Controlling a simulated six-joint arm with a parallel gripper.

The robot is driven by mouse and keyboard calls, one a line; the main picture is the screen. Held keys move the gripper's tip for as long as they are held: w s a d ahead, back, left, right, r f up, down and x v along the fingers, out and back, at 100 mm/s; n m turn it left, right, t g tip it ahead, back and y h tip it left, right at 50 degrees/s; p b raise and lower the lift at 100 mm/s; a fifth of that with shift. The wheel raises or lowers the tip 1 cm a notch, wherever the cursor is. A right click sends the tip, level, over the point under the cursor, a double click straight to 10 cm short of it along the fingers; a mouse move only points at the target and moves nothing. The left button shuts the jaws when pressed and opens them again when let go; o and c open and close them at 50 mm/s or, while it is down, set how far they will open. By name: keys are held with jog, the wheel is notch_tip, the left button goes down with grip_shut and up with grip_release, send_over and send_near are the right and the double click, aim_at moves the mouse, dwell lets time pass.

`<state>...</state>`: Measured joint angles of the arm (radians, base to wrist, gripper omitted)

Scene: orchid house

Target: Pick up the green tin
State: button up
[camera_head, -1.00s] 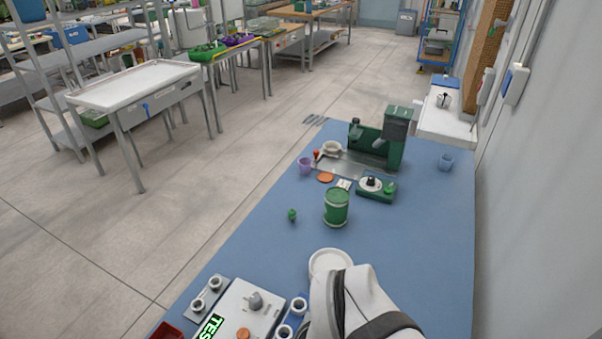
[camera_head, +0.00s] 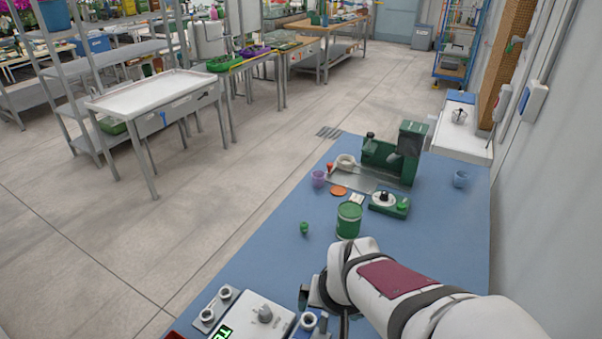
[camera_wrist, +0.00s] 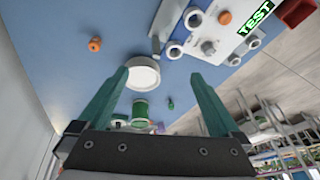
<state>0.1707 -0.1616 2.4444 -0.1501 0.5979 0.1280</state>
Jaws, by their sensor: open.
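The green tin (camera_head: 349,221) stands upright on the blue bench in the head view, just beyond my arm. It also shows in the wrist view (camera_wrist: 139,109), beyond the white round dish (camera_wrist: 143,76). My gripper (camera_wrist: 158,74) is open and empty, its two green fingers spread wide. The tin appears between the fingers in the picture but is apart from them. In the head view my arm hides most of the gripper and the white dish.
A small green object (camera_head: 304,228) lies left of the tin. Behind it are a green machine (camera_head: 380,158), a green-based device (camera_head: 388,203), a purple cup (camera_head: 319,178) and an orange disc (camera_head: 339,191). A white control box (camera_head: 256,316) is nearer. An orange knob (camera_wrist: 95,44) shows in the wrist view.

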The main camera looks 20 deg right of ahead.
jog(key=w+d+f+t+h, duration=0.2)
jog(key=w+d+f+t, duration=0.2)
jog(key=w+d, duration=0.75)
jog(key=n+t, duration=0.2)
jog(key=t, duration=0.3)
send_near(351, 212)
jog(key=shift+h, duration=0.4)
jog(key=x, duration=1.1)
jog(key=shift+w+a+f, duration=0.2)
jog(key=shift+w+f, duration=0.05)
jog(key=c, duration=1.4)
